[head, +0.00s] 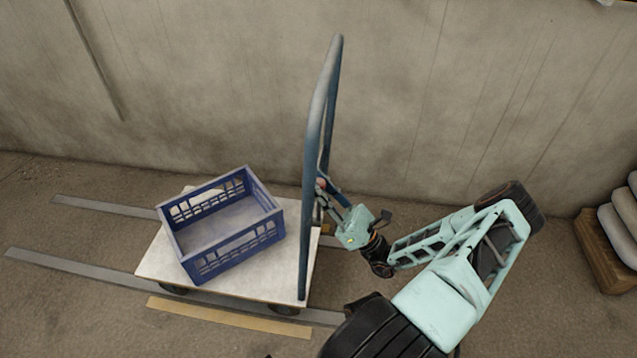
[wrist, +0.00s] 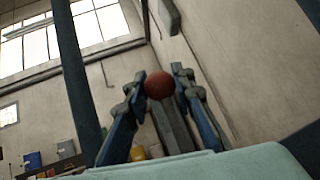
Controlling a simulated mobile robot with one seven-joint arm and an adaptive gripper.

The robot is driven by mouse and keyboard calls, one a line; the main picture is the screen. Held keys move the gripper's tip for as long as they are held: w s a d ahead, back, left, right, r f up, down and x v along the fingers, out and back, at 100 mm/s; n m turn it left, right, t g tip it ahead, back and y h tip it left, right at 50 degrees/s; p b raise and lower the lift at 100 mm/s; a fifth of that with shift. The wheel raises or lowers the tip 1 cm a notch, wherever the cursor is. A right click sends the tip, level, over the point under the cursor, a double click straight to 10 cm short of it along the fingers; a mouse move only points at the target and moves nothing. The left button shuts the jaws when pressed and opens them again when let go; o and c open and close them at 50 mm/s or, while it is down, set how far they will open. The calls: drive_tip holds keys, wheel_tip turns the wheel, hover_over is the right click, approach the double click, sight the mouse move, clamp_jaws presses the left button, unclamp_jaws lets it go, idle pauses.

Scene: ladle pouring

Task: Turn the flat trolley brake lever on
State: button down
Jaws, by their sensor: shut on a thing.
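The flat trolley (head: 160,264) has a pale deck and a tall blue-grey handle frame (head: 312,130) at its right end. The brake lever's red ball knob (wrist: 159,86) shows between the fingers in the wrist view. In the head view the knob (head: 321,183) is small, just right of the frame. My gripper (head: 324,190) is shut on the knob; its fingers also show in the wrist view (wrist: 163,84), one on each side of it. A grey bar runs from behind the knob toward my palm. The lever's lower part is largely hidden in the head view.
A blue crate (head: 232,257) stands on the deck and looks empty. Grey floor strips (head: 90,277) and a yellowish strip (head: 225,318) run beneath and beside the trolley. A wall (head: 450,90) stands behind. Stacked sacks on a wooden base (head: 600,250) are at far right.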

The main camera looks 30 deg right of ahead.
drive_tip(key=c, duration=1.6)
unclamp_jaws()
drive_tip(key=shift+s+a, duration=0.1)
drive_tip(key=shift+a, duration=0.05)
drive_tip(key=shift+f, duration=0.1)
drive_tip(key=v, duration=1.2)
